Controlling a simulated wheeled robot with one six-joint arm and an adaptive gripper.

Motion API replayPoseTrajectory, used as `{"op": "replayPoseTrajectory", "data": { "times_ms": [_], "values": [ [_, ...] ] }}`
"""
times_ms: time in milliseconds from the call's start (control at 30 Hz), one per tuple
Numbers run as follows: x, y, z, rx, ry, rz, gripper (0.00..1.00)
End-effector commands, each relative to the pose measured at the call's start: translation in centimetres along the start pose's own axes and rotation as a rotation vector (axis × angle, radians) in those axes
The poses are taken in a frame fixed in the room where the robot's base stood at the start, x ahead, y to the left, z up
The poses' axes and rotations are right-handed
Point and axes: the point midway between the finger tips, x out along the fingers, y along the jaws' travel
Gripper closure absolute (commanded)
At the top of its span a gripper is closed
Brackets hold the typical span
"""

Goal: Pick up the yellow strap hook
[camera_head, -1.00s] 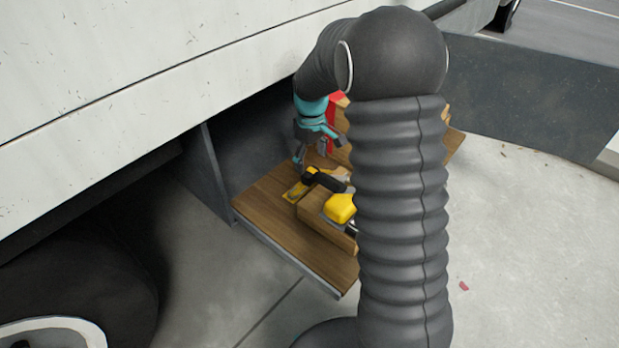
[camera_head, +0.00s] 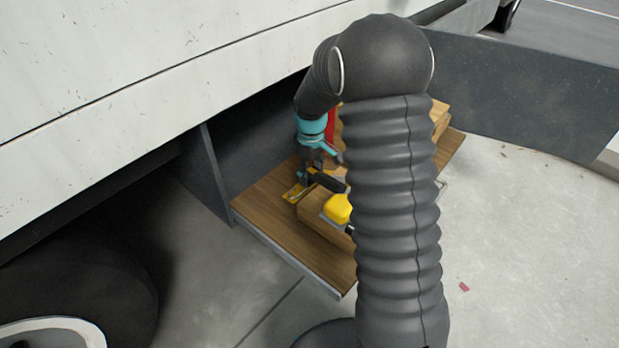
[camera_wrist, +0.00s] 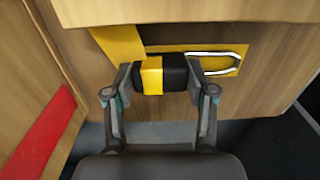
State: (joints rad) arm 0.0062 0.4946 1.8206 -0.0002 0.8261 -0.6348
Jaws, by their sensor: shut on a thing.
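The yellow strap hook (camera_wrist: 152,80) shows in the wrist view as a black-and-yellow bar or handle, with a yellow strap behind it and a bent metal wire hook to its right. In the head view its yellow part (camera_head: 294,193) lies on the wooden board, partly hidden by my gripper. My gripper (camera_wrist: 159,82) is shut on the black-and-yellow part, one finger at each end. It also shows in the head view (camera_head: 319,173), low over the board. I cannot tell whether the hook is clear of the board.
A wooden board (camera_head: 270,225) sits in an open bay under the white truck side (camera_head: 150,60). A wooden block (camera_head: 318,212) and a yellow-topped object (camera_head: 338,209) lie close to the gripper. A red strip (camera_wrist: 38,135) is at left in the wrist view.

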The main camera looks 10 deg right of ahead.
Motion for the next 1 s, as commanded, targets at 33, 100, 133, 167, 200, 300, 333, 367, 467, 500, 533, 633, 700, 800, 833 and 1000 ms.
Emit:
{"op": "replayPoseTrajectory", "data": {
  "times_ms": [33, 100, 133, 167, 200, 300, 333, 367, 467, 500, 533, 633, 700, 800, 833, 1000],
  "values": [
    [0.0, 0.0, 0.0, 0.000, 0.000, 0.000, 0.82],
    [0.0, 0.0, 0.0, 0.000, 0.000, 0.000, 0.83],
    [0.0, 0.0, 0.0, 0.000, 0.000, 0.000, 0.83],
    [0.0, 0.0, 0.0, 0.000, 0.000, 0.000, 0.83],
    [0.0, 0.0, 0.0, 0.000, 0.000, 0.000, 0.83],
    [-0.3, 0.0, 0.0, 0.000, 0.001, 0.000, 0.83],
    [-0.5, 0.0, 0.0, 0.000, 0.001, 0.001, 0.83],
    [-0.7, 0.0, 0.0, 0.000, 0.002, 0.001, 0.83],
    [-1.6, 0.0, 0.0, 0.000, 0.002, 0.001, 0.83],
    [-2.2, 0.0, -0.1, 0.000, 0.002, 0.001, 0.83],
    [-2.7, 0.1, -0.1, 0.000, 0.003, 0.002, 0.83],
    [-4.7, 0.1, -0.1, 0.000, 0.004, 0.003, 0.83],
    [-6.6, 0.1, -0.1, 0.000, 0.005, 0.004, 0.83],
    [-9.6, 0.1, -0.1, 0.000, 0.006, 0.004, 0.83],
    [-10.5, 0.1, -0.1, 0.000, 0.006, 0.004, 0.83],
    [-15.7, 0.1, -0.1, 0.000, 0.005, 0.003, 0.83]
  ]
}}
